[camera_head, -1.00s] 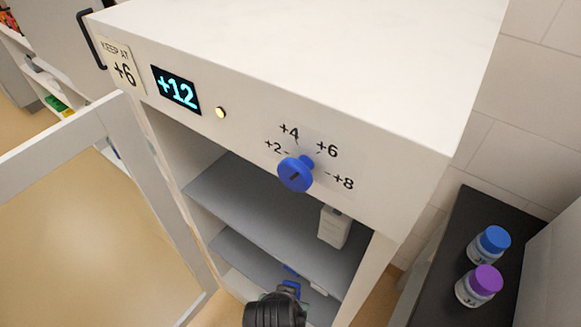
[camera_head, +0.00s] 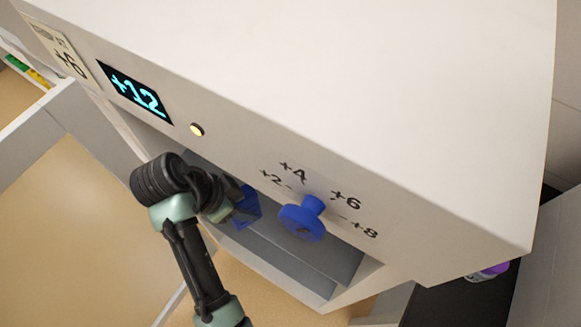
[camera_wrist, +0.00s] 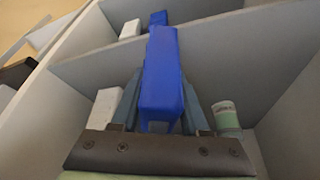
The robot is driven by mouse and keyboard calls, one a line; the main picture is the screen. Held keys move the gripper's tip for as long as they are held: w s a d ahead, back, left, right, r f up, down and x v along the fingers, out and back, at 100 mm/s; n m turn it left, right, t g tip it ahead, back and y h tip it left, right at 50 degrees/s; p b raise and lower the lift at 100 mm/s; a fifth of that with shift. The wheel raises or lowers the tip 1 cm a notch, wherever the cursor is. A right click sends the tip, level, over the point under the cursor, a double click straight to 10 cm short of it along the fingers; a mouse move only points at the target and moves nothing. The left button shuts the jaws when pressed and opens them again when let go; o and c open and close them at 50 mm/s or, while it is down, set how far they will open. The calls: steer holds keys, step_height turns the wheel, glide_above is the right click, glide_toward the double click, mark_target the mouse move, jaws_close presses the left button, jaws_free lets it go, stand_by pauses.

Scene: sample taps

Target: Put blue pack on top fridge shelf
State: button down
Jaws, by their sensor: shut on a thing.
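The blue pack (camera_head: 249,207) is in my gripper (camera_head: 238,207), at the opening of the fridge below its front panel. In the wrist view the pack (camera_wrist: 161,75) stands out long between the two fingers (camera_wrist: 160,118), which are shut on it. Fridge walls and a grey shelf (camera_wrist: 225,45) surround it there. In the head view the top shelf (camera_head: 290,255) shows only partly, behind my arm and the blue dial. I cannot tell whether the pack touches a shelf.
A white box (camera_wrist: 104,108) and a pale green-capped container (camera_wrist: 227,117) flank the gripper. Another blue item (camera_wrist: 158,19) and a white box (camera_wrist: 130,29) sit beyond the shelf. The fridge door (camera_head: 60,130) is open at left.

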steer(key=w+d, duration=0.1)
steer(key=d, duration=0.1)
steer(key=w+d, duration=0.1)
steer(key=d, duration=0.1)
steer(key=w+d, duration=0.1)
steer(key=w, duration=0.1)
steer(key=shift+d+p, duration=0.35)
steer(key=shift+d, duration=0.05)
steer(key=w+d, duration=0.2)
steer(key=d, duration=0.1)
steer(key=shift+w+d+r+p, duration=0.1)
steer(key=shift+w+d+p, duration=0.05)
steer(key=shift+d+p, duration=0.15)
steer(key=shift+f, duration=0.55)
steer(key=shift+a+f, duration=0.1)
steer(key=shift+f, duration=0.2)
steer(key=shift+f, duration=0.15)
steer(key=shift+c, duration=2)
jaws_free()
